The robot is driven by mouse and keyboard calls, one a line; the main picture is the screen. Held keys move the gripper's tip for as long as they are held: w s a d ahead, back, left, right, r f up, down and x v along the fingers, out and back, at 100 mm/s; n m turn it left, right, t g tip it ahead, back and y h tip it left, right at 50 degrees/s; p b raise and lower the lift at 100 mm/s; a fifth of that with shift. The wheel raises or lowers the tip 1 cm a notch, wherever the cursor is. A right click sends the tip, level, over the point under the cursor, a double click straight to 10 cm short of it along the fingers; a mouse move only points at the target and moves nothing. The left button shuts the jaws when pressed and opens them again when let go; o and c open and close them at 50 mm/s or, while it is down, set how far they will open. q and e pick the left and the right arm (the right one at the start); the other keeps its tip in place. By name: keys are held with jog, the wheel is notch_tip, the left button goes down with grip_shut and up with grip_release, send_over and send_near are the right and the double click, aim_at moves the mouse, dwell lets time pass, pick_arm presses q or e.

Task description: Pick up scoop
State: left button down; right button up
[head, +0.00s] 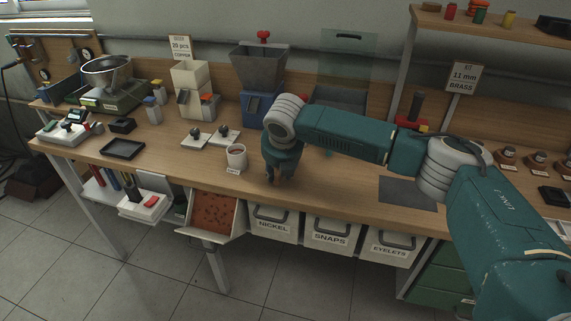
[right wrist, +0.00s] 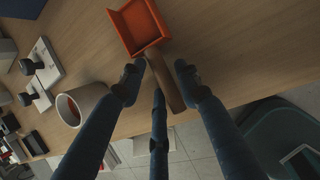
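The scoop (right wrist: 138,25) has a square orange pan and a brown handle (right wrist: 165,80). It lies on the wooden workbench (head: 320,192), pan at the top of the right wrist view. My right gripper (head: 279,176) points down over the bench, right of a white mug (head: 236,158). In the right wrist view its dark fingers (right wrist: 158,78) are spread around the handle, with gaps still showing. In the head view the gripper and arm hide the scoop, and I cannot make it out. My left gripper is not in view.
The mug also stands close beside the fingers in the right wrist view (right wrist: 84,104). Two small plates with dark knobs (head: 209,136) lie left of the mug. A hopper on a blue base (head: 258,70) stands behind. A grey mat (head: 408,192) lies to the right. Labelled bins (head: 333,232) hang below the front edge.

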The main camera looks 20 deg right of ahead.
grip_shut()
jog(key=shift+r, duration=0.1)
